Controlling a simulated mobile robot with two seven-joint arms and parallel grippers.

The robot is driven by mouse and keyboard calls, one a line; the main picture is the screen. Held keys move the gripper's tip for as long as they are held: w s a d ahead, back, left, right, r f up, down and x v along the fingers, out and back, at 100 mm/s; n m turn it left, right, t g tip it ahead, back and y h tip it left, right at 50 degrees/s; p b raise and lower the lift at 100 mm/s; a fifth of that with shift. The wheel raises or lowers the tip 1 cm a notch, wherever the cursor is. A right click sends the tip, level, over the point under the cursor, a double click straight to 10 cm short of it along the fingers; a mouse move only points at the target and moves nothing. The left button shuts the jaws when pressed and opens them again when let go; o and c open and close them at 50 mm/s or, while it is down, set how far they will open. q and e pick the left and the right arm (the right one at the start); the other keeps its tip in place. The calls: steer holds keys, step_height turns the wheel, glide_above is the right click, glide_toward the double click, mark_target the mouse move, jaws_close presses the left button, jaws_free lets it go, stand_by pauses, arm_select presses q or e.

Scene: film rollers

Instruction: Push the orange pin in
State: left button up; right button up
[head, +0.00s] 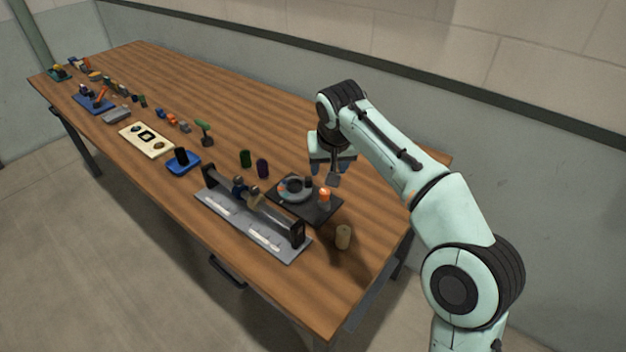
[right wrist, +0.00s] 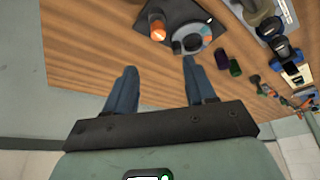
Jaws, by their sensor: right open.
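The orange pin (head: 325,194) stands upright on a dark square base plate (head: 318,212), beside a grey ring-shaped part (head: 295,188). In the right wrist view the orange pin (right wrist: 158,30) shows beyond the fingertips, with the grey ring part (right wrist: 192,38) to its right. My right gripper (head: 334,178) is above and behind the base plate, near the pin but apart from it. In the right wrist view its two blue fingers (right wrist: 158,78) are spread with nothing between them. My left gripper is not in view.
A tan cylinder (head: 343,237) stands to the right. Green (head: 245,158) and purple (head: 262,168) cylinders stand behind. Several small parts line the table's far left; the table's back strip is clear.

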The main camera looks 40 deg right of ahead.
mark_target(325, 191)
steer(key=b+x, duration=0.3)
steer(key=x, duration=0.8)
steer(key=shift+s+f, duration=0.1)
steer(key=shift+f, duration=0.3)
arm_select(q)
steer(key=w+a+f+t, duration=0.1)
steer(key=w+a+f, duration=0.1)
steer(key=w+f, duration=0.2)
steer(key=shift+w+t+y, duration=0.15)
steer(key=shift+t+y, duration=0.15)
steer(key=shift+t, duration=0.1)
arm_select(e)
steer(key=shift+w+d+f, duration=0.2)
steer(key=shift+w+f, duration=0.05)
steer(key=shift+f, duration=0.3)
